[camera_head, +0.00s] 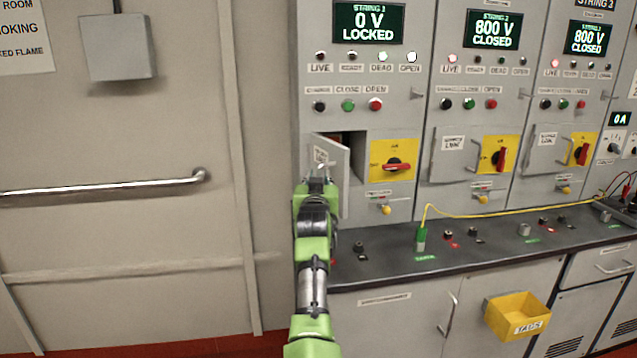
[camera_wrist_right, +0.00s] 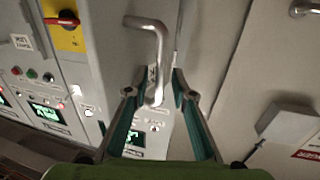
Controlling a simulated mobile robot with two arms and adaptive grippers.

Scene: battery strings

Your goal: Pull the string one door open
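In the right wrist view, the door's bent metal handle (camera_wrist_right: 158,50) reaches between the fingers of my right gripper (camera_wrist_right: 154,88). The fingers are apart, with visible room on both sides of the handle. My left gripper is out of view.
A yellow plate with a red rotary switch (camera_head: 397,167) sits right of the door. A dark bench top (camera_head: 395,262) with sockets, a green plug (camera_head: 421,239) and a yellow cable lies below. A wall door with a push bar (camera_head: 100,186) is at left.

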